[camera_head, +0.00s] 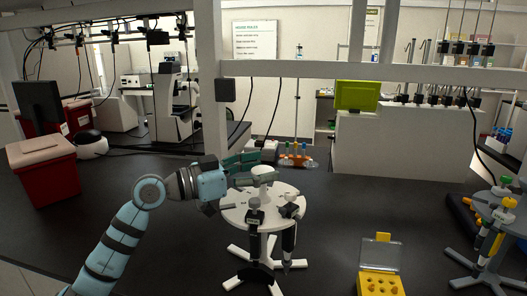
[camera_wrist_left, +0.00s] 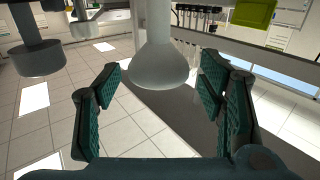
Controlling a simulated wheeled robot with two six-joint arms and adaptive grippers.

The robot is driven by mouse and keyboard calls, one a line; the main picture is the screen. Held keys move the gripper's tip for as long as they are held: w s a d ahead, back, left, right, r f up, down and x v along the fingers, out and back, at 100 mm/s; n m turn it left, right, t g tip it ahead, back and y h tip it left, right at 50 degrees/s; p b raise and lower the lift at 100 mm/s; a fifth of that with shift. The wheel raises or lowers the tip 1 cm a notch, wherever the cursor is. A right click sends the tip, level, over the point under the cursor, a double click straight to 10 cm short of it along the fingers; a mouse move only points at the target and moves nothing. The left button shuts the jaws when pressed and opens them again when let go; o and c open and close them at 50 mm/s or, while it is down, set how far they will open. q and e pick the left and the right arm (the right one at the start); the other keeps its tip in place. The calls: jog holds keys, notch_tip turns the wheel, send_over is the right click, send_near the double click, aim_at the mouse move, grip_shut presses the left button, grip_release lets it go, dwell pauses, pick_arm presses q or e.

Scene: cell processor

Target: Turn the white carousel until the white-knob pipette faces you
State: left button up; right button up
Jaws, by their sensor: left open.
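The white carousel (camera_head: 236,215) stands upright on the dark bench, with a round top plate, a pale central knob (camera_head: 263,173) and white feet. Two dark-bodied pipettes hang at its front edge, a front pipette (camera_head: 255,216) and a front-right pipette (camera_head: 290,211). Their tops look pale grey to white; I cannot tell which is the white-knob one. My left gripper (camera_head: 246,163) is open at the carousel's back left, level with the central knob. In the left wrist view, a pale flared knob (camera_wrist_left: 155,75) shows between its spread green fingers, with no visible contact. My right gripper is out of view.
A yellow box (camera_head: 380,284) with an open clear lid lies front right. Another pipette stand (camera_head: 484,262) is at the right edge. An orange tube rack (camera_head: 297,160) sits behind the carousel. A red bin (camera_head: 47,180) is far left. The bench between carousel and yellow box is clear.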

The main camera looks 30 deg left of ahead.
pick_arm(q)
jog(key=shift+w+d, duration=0.35)
jog(key=shift+d, duration=0.1)
jog(key=shift+a, duration=0.1)
jog(key=shift+f, duration=0.1)
jog(key=shift+c, duration=0.6)
grip_shut()
